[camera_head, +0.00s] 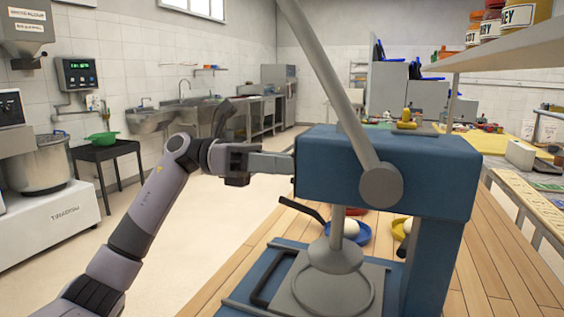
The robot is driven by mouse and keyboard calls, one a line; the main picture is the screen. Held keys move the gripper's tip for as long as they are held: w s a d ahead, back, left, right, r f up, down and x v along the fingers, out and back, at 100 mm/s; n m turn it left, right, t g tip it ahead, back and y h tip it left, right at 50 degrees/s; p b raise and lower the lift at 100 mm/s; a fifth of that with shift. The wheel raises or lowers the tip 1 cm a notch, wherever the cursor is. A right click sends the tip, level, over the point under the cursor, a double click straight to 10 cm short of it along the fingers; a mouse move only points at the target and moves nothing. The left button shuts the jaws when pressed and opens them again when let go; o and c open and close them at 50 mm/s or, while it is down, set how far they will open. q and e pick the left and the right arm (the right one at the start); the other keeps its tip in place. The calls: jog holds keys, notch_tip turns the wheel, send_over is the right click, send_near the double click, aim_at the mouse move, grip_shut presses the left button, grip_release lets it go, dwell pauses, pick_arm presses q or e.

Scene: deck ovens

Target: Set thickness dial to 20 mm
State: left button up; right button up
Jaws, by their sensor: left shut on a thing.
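A blue dough press (325,165) with a long grey lever (335,85) stands on the wooden table in front of me. Its round grey plate (335,255) hangs above a square base with a round ring. My left gripper (284,163) comes in from the left and its fingertips meet the left side of the press head. It is shut on the thickness dial there, which the fingers and the head's edge hide. The dial's scale and reading cannot be seen. My right gripper is not in view.
The wooden table (490,270) holds a blue dish (361,236) and a yellow dish (398,233) with pale dough balls behind the press. A shelf with jars (525,13) juts in at upper right. Open floor (235,205) lies left of the table.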

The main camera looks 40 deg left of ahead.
pick_arm(q)
jog(key=shift+r+n+p, duration=0.2)
jog(key=shift+n+p, duration=3.95)
jog(key=shift+n, duration=1.55)
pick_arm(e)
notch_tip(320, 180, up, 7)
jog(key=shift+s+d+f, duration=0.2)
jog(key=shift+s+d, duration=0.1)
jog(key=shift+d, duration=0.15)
pick_arm(q)
jog(key=o, duration=1.1)
jog(key=shift+c, duration=0.2)
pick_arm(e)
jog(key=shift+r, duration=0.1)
pick_arm(q)
jog(key=shift+f, duration=0.1)
jog(key=b+v, duration=0.1)
jog(key=v, duration=0.6)
jog(key=shift+r+b, duration=0.25)
jog(key=shift+b, duration=0.15)
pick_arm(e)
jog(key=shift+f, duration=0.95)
